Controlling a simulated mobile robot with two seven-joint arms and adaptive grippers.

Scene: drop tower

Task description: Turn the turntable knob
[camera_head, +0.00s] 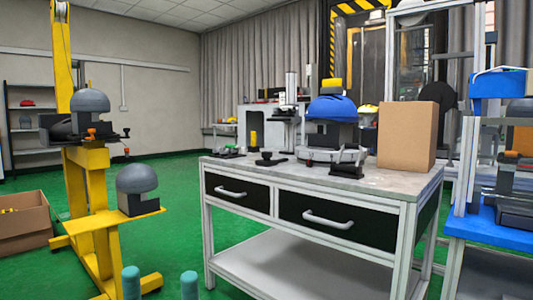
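A blue helmet (333,108) sits on a dark mount (330,141) on the workbench top, and this mount may be the turntable. A black clamp-like part (347,162) stands at its front right. A separate small black part with a raised knob (267,157) lies on the bench to the left of the mount. I cannot tell for sure which of these is the turntable knob.
The workbench (390,183) has two drawers. A cardboard box (406,135) stands at its right. A yellow stand (92,200) with grey headforms (136,179) is at left. Green floor lies between stand and bench.

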